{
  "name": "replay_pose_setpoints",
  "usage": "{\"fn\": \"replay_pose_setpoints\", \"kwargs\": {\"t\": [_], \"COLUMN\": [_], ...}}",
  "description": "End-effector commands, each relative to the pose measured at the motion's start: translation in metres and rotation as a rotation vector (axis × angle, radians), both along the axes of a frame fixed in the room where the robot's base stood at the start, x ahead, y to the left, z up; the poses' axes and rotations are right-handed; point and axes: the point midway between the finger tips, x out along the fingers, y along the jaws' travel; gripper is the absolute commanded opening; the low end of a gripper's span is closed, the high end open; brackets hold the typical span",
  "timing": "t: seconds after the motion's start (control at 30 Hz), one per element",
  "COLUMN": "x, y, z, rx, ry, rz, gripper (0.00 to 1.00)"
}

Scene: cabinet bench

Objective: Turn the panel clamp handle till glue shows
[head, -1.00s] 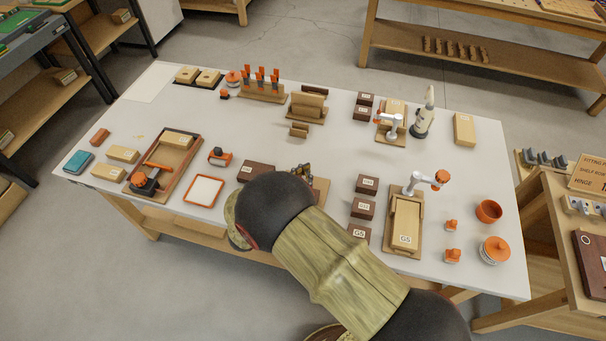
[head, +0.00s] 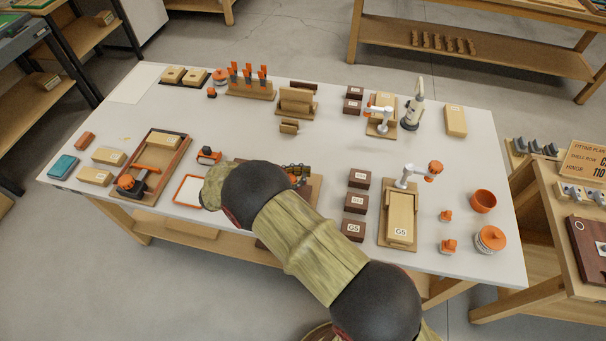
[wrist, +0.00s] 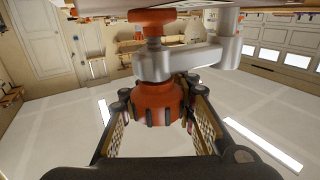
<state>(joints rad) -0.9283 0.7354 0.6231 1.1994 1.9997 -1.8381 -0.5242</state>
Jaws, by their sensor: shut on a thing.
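In the wrist view, the clamp handle (wrist: 160,101) is an orange ribbed knob. My gripper (wrist: 158,112) is shut on it, a finger on either side. A grey clamp arm (wrist: 190,60) runs from the knob to the right. An orange stem and pad (wrist: 152,22) show on its far side, by a pale surface along the top edge. The picture seems upside down. In the head view my arm covers most of this clamp; part of a wooden board (head: 316,188) shows beside it. I cannot make out any glue line.
Another panel clamp (head: 434,168) stands over a G5 panel (head: 401,212) on the right, and one (head: 380,112) stands at the back. Dark blocks (head: 355,203) stand near my arm. An orange-rimmed tray (head: 189,191) lies left. The bench's middle (head: 235,125) is clear.

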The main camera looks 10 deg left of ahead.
Motion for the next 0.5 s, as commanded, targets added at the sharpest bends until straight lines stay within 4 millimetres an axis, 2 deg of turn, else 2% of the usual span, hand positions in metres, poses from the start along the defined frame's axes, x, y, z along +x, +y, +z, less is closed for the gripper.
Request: {"fn": "replay_pose_setpoints", "kwargs": {"t": [0.47,0.5], "x": [-0.0017,-0.0017], "y": [-0.0009,-0.0009], "z": [-0.0007,-0.0007], "rx": [-0.003,-0.003], "ry": [0.002,0.002], "rz": [-0.013,-0.013], "gripper": [0.00,0.25]}}
